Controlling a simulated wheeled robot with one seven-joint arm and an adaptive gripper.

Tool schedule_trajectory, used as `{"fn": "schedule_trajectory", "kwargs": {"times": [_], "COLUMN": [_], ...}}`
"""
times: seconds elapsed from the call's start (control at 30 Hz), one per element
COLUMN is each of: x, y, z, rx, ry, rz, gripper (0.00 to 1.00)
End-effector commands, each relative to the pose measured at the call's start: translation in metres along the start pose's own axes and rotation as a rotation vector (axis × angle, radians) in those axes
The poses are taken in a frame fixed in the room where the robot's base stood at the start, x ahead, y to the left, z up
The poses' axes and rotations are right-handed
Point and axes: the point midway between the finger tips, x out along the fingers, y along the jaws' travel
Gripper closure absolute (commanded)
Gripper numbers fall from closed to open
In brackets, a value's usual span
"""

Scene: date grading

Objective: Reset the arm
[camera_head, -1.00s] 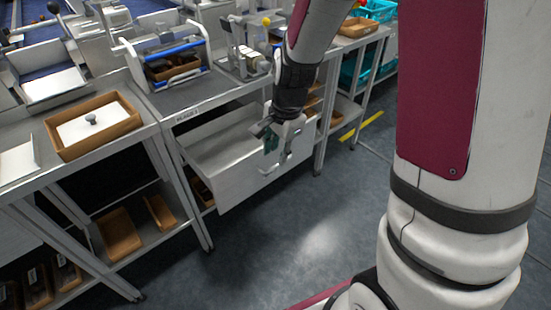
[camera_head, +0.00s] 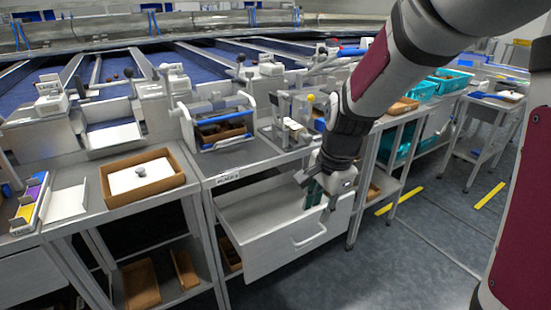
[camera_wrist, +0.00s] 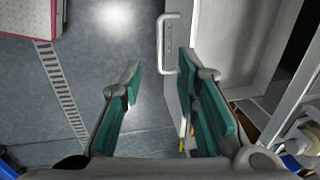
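My gripper (camera_head: 322,192) points down in front of the pulled-out drawer, near its right front corner in the head view. In the wrist view my gripper (camera_wrist: 160,95) has its two green-padded fingers spread wide apart, with only floor and the drawer front's edge seen between and beyond them. The grey drawer (camera_head: 262,207) hangs open under the middle bench and looks empty where its inside shows. Its front handle (camera_head: 308,238) also shows in the wrist view (camera_wrist: 168,45), apart from the fingers.
A blue-handled carrier (camera_head: 216,125) and a small device (camera_head: 290,130) stand on the middle bench. Teal crates (camera_head: 418,92) are at the right. The floor in front is clear.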

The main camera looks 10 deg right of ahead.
Motion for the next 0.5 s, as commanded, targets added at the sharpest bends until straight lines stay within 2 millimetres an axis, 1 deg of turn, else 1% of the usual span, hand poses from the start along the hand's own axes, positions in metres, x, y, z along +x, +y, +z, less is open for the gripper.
{"fn": "schedule_trajectory", "kwargs": {"times": [0.07, 0.13, 0.23, 0.37, 0.4, 0.47, 0.5], "x": [-0.004, -0.013, -0.035, -0.071, -0.081, -0.095, -0.103], "y": [0.002, 0.006, 0.021, 0.052, 0.063, 0.080, 0.092], "z": [0.002, 0.006, 0.017, 0.037, 0.043, 0.051, 0.057], "rx": [-0.015, -0.054, -0.164, -0.368, -0.434, -0.532, -0.597], "ry": [-0.001, -0.003, -0.008, -0.014, -0.014, -0.015, -0.015], "rz": [-0.002, -0.004, -0.007, -0.007, -0.005, -0.002, 0.001], "gripper": [0.71, 0.71, 0.71, 0.71, 0.71, 0.71, 0.71]}}
